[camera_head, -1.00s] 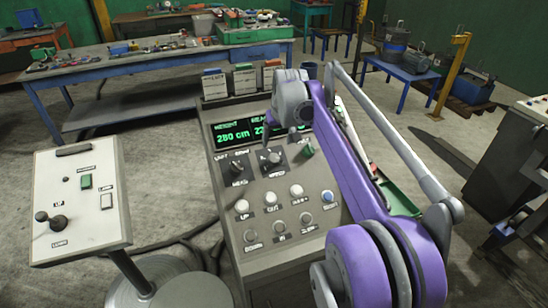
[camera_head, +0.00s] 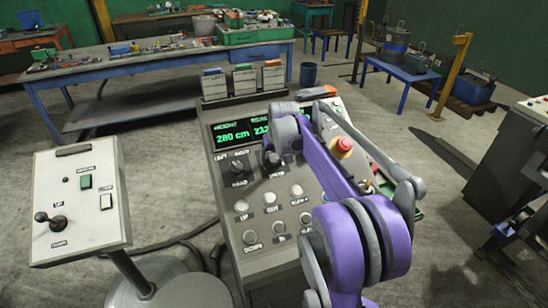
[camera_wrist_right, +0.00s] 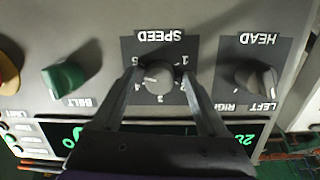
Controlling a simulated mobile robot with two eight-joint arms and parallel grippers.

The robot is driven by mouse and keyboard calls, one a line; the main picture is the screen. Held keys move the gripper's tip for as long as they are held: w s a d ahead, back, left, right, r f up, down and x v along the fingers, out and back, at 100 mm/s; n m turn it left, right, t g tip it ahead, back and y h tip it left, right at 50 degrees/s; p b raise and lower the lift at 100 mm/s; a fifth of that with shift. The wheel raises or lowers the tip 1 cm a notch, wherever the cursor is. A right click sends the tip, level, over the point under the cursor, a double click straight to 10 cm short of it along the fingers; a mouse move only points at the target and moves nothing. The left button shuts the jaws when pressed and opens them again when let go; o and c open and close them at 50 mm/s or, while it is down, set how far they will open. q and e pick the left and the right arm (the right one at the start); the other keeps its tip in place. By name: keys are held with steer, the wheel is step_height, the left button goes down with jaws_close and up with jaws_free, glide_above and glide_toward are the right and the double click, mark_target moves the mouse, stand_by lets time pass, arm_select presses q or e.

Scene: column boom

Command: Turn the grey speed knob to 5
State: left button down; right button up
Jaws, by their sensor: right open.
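The grey speed knob (camera_wrist_right: 158,77) sits on a dark plate marked SPEED, seen upside down in the right wrist view. Its white mark points to the picture's left, near the 4; I cannot read it exactly. My right gripper (camera_wrist_right: 160,72) is open, with one finger on each side of the knob and gaps between. In the head view the gripper (camera_head: 281,154) is over the sloped panel, and the knob is largely hidden by it. My left gripper is not in view.
The head knob (camera_wrist_right: 256,77) and the green belt knob (camera_wrist_right: 65,79) flank the speed knob. A red mushroom button (camera_head: 342,146) is on the console's right. A lever box (camera_head: 82,200) stands at the left, and card holders (camera_head: 243,80) stand behind the display (camera_head: 232,132).

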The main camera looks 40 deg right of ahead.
jaws_close()
steer(key=shift+m, duration=0.8)
jaws_free()
steer(key=v, duration=1.1)
steer(key=shift+s+d, duration=0.1)
steer(key=shift+d, duration=0.05)
